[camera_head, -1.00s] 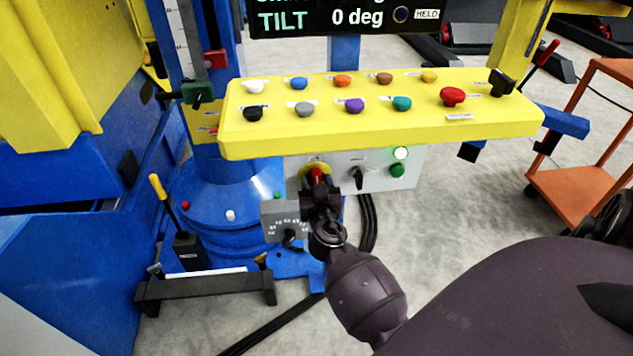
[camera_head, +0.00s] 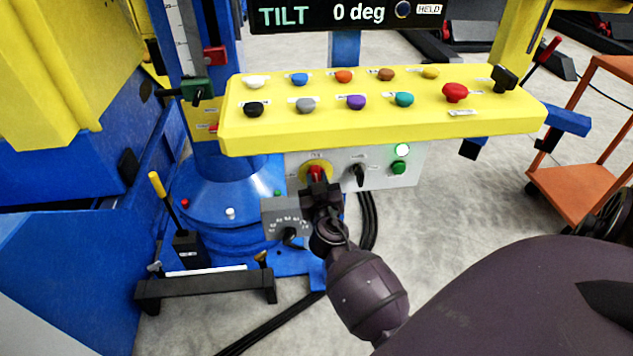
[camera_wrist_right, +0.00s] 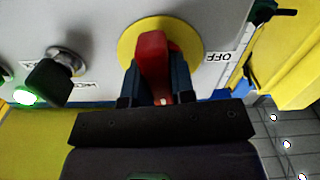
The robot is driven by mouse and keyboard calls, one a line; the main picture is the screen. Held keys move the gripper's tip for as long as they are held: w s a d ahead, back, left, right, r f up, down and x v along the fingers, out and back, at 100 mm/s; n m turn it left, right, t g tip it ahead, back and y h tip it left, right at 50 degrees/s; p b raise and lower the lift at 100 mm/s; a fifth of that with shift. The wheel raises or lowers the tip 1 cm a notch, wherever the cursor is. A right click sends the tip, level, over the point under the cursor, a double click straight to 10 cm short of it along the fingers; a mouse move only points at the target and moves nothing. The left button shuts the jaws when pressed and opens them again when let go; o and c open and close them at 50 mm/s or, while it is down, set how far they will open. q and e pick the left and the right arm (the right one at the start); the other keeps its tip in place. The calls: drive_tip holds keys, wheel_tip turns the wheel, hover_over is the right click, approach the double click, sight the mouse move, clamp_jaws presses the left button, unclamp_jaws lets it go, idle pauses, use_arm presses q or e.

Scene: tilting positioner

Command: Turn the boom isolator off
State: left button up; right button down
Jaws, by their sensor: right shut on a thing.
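The boom isolator is a red handle (camera_head: 316,173) on a round yellow plate (camera_head: 328,166), on the grey box below the yellow console. In the right wrist view the red handle (camera_wrist_right: 152,55) stands nearly upright across its yellow plate (camera_wrist_right: 190,38). An "OFF" label (camera_wrist_right: 221,57) sits right of the plate there. My right gripper (camera_head: 317,187) reaches the handle from below. In the wrist view its fingers (camera_wrist_right: 155,85) are shut on the handle, one on each side, hiding its lower end. My left gripper is not in view.
A black knob (camera_head: 359,175) and a green button (camera_head: 398,168) under a lit lamp (camera_head: 402,150) sit right of the isolator. The yellow console (camera_head: 380,125) with several coloured knobs overhangs the box. A grey dial box (camera_head: 287,218) stands close left of my gripper.

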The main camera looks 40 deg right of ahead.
drive_tip(key=n, duration=0.4)
drive_tip(key=shift+b, duration=0.4)
drive_tip(key=n, duration=0.9)
drive_tip(key=shift+r+p, duration=0.15)
drive_tip(key=shift+p, duration=0.15)
drive_tip(key=shift+n, duration=1.8)
drive_tip(key=c, duration=1)
unclamp_jaws()
drive_tip(key=shift+o, duration=0.2)
